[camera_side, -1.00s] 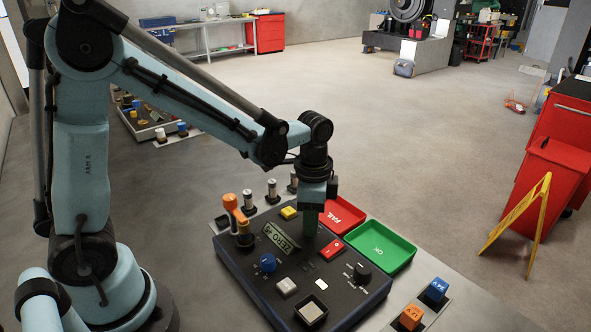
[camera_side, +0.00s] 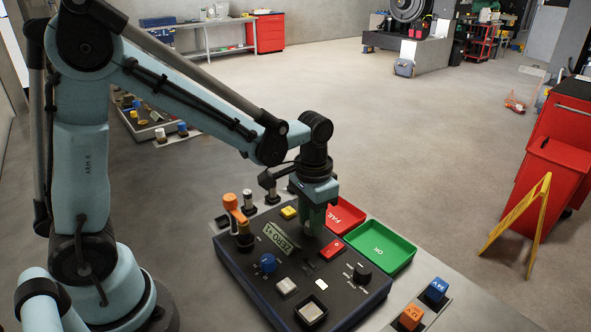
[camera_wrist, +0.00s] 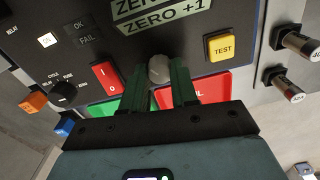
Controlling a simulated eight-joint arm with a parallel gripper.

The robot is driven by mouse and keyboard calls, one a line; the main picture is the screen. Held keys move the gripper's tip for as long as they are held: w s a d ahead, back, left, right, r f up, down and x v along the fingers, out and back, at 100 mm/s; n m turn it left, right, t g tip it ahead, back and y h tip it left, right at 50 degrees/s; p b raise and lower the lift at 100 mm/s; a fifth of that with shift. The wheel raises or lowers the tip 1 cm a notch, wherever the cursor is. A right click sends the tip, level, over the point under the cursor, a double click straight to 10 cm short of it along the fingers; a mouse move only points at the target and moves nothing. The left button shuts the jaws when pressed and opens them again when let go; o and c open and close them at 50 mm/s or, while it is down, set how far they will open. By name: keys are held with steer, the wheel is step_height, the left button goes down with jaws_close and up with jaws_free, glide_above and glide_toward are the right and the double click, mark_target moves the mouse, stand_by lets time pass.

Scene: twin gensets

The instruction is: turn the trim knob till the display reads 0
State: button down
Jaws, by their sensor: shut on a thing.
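The trim knob (camera_wrist: 159,68) is a round grey knob on the dark panel, just below the display in the wrist view. My gripper (camera_wrist: 158,82) has a green finger on each side of the knob and is shut on it. In the side view my gripper (camera_side: 312,229) stands upright over the panel and hides the knob. The display (camera_wrist: 166,20) reads ZERO +1 in the wrist view. It also shows in the side view (camera_side: 280,237), with its text tilted.
A red FAIL tray (camera_side: 352,211) and a green OK tray (camera_side: 381,248) stand behind the panel.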

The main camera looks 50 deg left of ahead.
steer(key=shift+n, duration=1.1)
steer(key=c, duration=0.9)
jaws_free()
steer(key=shift+o, duration=0.2)
step_height(320, 180, up, 12)
steer(key=shift+r, duration=0.1)
steer(key=s+a+f+t, duration=0.3)
steer(key=s+t, duration=0.4)
steer(key=shift+s+a+f+m, duration=0.2)
steer(key=shift+a+f+m, duration=0.05)
steer(key=shift+m, duration=0.15)
